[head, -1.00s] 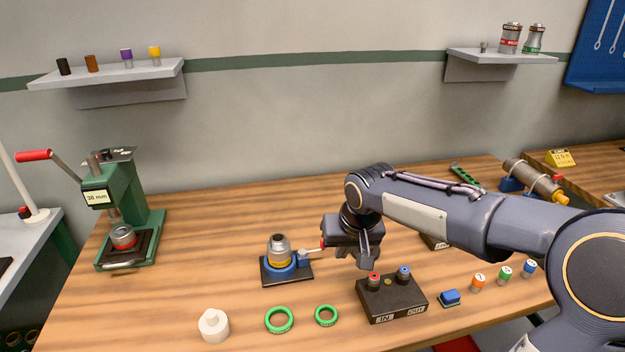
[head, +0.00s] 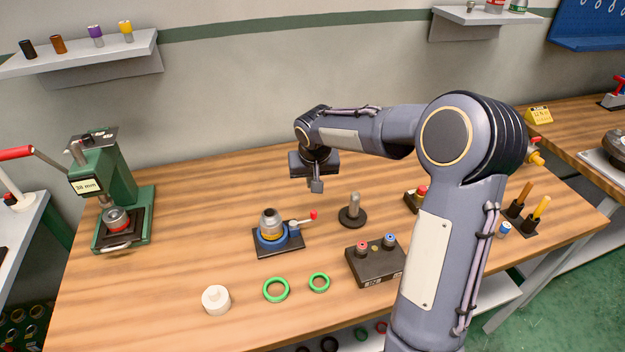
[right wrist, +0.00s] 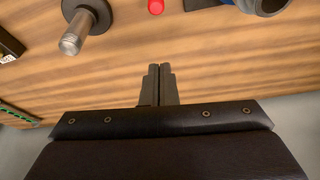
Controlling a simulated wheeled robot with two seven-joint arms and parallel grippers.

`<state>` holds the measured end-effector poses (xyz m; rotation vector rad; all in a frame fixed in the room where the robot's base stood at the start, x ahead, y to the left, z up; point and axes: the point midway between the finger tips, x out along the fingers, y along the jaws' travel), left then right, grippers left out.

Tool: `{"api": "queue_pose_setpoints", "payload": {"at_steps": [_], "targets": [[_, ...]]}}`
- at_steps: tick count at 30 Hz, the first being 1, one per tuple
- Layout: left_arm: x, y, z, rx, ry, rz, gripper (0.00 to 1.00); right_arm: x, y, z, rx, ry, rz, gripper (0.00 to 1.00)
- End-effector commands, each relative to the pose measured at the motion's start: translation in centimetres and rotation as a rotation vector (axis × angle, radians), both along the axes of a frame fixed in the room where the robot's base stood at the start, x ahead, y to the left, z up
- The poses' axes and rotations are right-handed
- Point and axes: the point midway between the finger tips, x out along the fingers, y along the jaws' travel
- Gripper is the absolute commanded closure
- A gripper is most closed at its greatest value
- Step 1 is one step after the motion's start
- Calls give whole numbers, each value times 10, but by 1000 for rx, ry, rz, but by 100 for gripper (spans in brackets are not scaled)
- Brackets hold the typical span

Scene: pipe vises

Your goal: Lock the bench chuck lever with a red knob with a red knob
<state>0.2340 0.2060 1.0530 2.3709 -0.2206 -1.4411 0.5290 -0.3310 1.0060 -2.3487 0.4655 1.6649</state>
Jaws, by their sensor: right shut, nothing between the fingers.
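My left gripper is out of view.
A grey post on a round black base (head: 352,212) stands right of the knob. The IN/OUT box (head: 375,265), two green rings (head: 276,289) and a white cap (head: 216,299) lie in front. A green press (head: 118,190) stands at left. The table behind the chuck is clear.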

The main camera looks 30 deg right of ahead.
Motion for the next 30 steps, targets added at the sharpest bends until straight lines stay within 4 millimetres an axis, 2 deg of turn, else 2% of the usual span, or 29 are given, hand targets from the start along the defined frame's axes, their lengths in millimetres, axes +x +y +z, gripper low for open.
{"api": "queue_pose_setpoints", "payload": {"at_steps": [9,15,18,30], "targets": [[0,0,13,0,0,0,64,20,-9,-65,1,6,0,100],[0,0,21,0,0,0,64,-6,2,-63,0,1,2,100],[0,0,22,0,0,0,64,-12,5,-64,0,0,1,100],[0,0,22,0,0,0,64,-16,7,-65,0,0,0,100]]}}
